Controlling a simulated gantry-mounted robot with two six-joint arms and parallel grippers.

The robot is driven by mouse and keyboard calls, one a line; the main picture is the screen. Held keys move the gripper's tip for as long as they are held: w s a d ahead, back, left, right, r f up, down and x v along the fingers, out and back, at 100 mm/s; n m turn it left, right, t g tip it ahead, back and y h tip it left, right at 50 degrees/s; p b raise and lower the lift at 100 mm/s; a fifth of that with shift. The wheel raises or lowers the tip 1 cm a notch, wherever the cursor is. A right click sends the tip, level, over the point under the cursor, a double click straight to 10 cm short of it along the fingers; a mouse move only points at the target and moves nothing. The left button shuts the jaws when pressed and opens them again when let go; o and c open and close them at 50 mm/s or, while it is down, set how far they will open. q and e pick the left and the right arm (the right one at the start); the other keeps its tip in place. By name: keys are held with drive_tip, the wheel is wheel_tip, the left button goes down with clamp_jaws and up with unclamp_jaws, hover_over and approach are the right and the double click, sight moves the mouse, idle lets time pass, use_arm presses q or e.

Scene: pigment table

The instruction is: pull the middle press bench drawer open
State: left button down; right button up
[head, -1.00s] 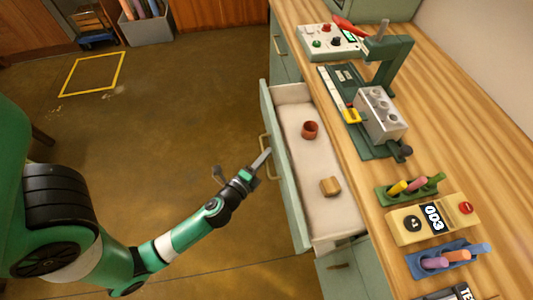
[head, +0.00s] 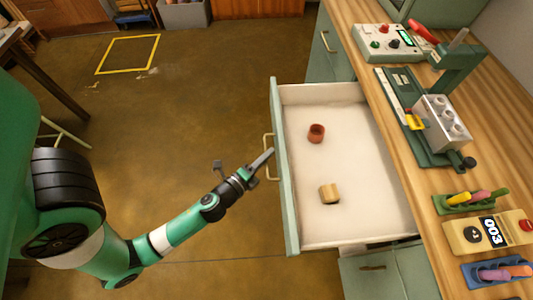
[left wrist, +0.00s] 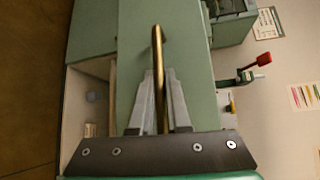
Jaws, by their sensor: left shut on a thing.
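The press bench drawer (head: 340,242) is pulled well out from the green bench, its pale interior in plain sight in the head view. Its green front carries a brass handle (head: 267,150), which also shows in the left wrist view (left wrist: 158,60). My left gripper (head: 268,160) is at the handle, its two fingers shut on the bar from either side, as the left wrist view (left wrist: 162,112) shows. A reddish-brown cup-like piece (head: 316,133) and a small tan wooden block (head: 329,194) lie in the drawer. My right gripper is not in view.
On the wooden benchtop (head: 395,155) stand a green press (head: 455,75), a control box (head: 388,43), a green pastel holder (head: 470,203) and a beige counter box (head: 485,233). The floor left of the drawer is open around my arm. Another drawer handle (head: 325,40) shows on the bench's far part.

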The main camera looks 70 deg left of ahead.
use_arm(q)
drive_tip(key=c, duration=0.9)
unclamp_jaws()
drive_tip(key=shift+p+v, duration=1.05)
drive_tip(key=shift+v, duration=4.7)
